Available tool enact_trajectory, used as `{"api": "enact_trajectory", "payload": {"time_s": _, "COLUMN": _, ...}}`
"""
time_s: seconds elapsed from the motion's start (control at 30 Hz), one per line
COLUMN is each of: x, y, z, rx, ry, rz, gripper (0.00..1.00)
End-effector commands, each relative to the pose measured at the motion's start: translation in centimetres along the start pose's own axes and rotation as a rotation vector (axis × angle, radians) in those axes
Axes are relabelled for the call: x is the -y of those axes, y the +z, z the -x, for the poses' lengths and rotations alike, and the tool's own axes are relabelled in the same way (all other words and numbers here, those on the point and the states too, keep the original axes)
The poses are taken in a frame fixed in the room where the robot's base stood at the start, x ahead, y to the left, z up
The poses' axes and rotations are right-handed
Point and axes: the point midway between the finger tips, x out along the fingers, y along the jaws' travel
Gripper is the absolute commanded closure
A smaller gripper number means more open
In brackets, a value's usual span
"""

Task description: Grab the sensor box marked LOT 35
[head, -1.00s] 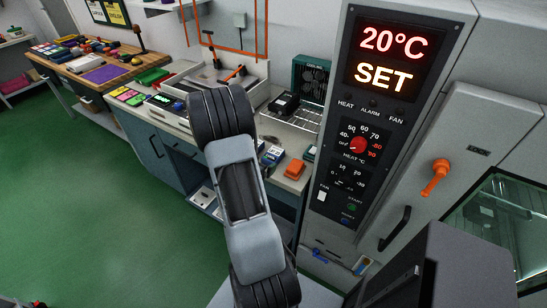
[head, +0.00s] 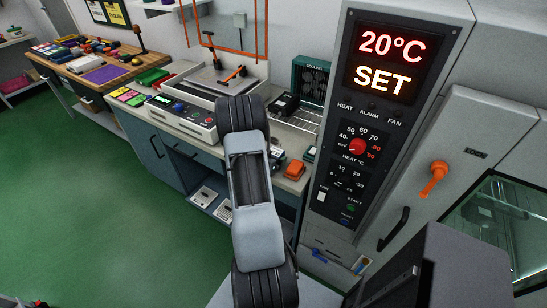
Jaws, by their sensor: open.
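No label reading LOT 35 can be made out in the head view, so I cannot tell which item is that sensor box. Two small pale items, a left one (head: 204,197) and a right one (head: 225,210), lie on the low shelf under the counter; any marks are too small to read. A small blue item (head: 275,157) on the counter is partly behind my arm. My arm rises through the middle of the view; my gripper does not show.
The grey counter (head: 185,128) holds a control unit (head: 180,109) with a red button, an orange item (head: 295,169) and a dark fan unit (head: 311,79). A tall panel (head: 380,120) reading 20°C SET stands right. Green floor (head: 90,220) is clear at left.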

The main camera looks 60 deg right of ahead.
Motion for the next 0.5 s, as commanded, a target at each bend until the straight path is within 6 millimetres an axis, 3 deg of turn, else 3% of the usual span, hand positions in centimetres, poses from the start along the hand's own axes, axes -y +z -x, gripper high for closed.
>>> {"api": "enact_trajectory", "payload": {"time_s": 0.17, "x": 0.00, "y": 0.02, "z": 0.00, "rx": 0.000, "ry": 0.000, "rz": 0.000, "gripper": 0.04}}
{"api": "enact_trajectory", "payload": {"time_s": 0.5, "x": 0.00, "y": 0.02, "z": 0.03, "rx": 0.000, "ry": 0.000, "rz": 0.000, "gripper": 0.36}}
